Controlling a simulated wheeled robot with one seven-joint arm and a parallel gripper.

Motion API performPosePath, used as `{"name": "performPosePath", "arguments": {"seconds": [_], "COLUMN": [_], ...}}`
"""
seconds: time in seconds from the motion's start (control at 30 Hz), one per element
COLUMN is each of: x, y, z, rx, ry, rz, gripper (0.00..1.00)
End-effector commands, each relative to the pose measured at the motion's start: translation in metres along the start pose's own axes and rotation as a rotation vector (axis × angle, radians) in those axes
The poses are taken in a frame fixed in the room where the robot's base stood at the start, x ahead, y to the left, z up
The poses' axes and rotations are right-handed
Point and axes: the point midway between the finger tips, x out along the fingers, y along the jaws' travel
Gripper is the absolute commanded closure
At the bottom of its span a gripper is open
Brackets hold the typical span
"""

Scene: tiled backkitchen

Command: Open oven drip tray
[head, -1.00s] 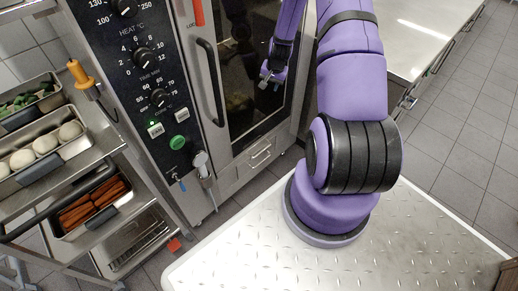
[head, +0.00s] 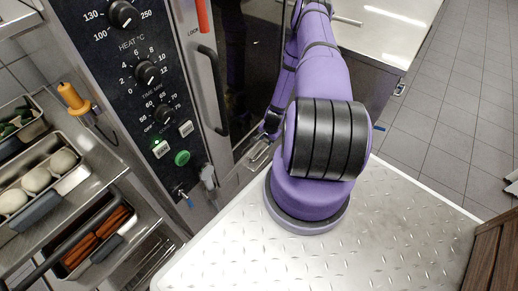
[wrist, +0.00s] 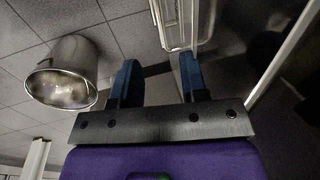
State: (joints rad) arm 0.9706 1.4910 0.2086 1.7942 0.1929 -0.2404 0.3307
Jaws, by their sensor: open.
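The oven (head: 150,75) stands at the left of the head view, with its dark glass door closed. Low on its front, under the door, is the drip tray's metal handle (head: 258,153). My gripper (head: 268,128) is down beside this handle, partly hidden by my arm. In the wrist view my gripper (wrist: 159,82) has its two blue fingers apart with nothing between them. A bright metal handle frame (wrist: 181,48), which looks like the drip tray's, lies just beyond the fingertips. I cannot tell whether they touch.
The oven door handle (head: 212,90) is above and left of my gripper. A rack with food trays (head: 62,195) stands at the left. A steel counter (head: 375,20) is behind my arm. A metal pot (wrist: 62,75) shows in the wrist view.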

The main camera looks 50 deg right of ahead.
Motion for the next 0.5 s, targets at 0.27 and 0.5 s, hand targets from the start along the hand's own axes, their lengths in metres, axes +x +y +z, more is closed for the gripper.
{"name": "performPosePath", "arguments": {"seconds": [0.27, 0.5], "x": [0.035, 0.076], "y": [0.001, 0.001], "z": [0.001, 0.001], "rx": [0.000, 0.000], "ry": [-0.001, -0.001], "rz": [0.001, 0.001], "gripper": [0.60, 0.60]}}
